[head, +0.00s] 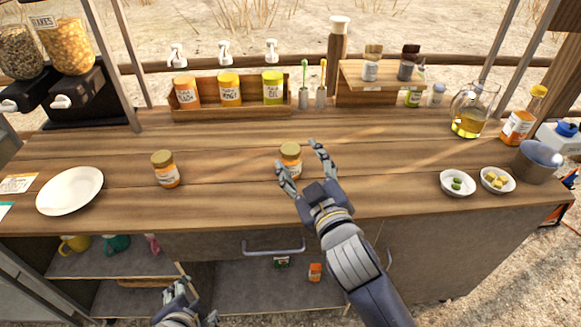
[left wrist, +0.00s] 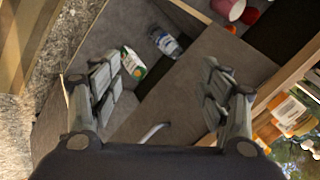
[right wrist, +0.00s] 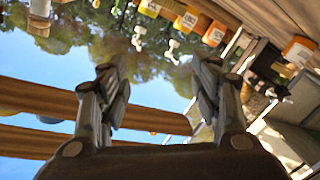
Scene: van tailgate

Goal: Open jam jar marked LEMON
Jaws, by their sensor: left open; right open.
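Two small amber jars with gold lids stand upright on the wooden counter (head: 230,205). One jar (head: 167,170) is left of centre; the other jar (head: 291,158) is near the middle. Their labels are too small to read, so I cannot tell which is LEMON. My right gripper (head: 301,157) is open over the counter, its fingers either side of the middle jar in the head view. The right wrist view shows nothing between its fingers (right wrist: 158,95). My left gripper (head: 190,305) is open and empty, low in front of the counter.
A white plate (head: 70,190) lies at the left. Pump bottles stand in a rack (head: 235,112) at the back. Two small bowls (head: 457,191) and a metal pot (head: 535,168) are at the right. Shelves below the counter hold cups and a carton (left wrist: 133,63).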

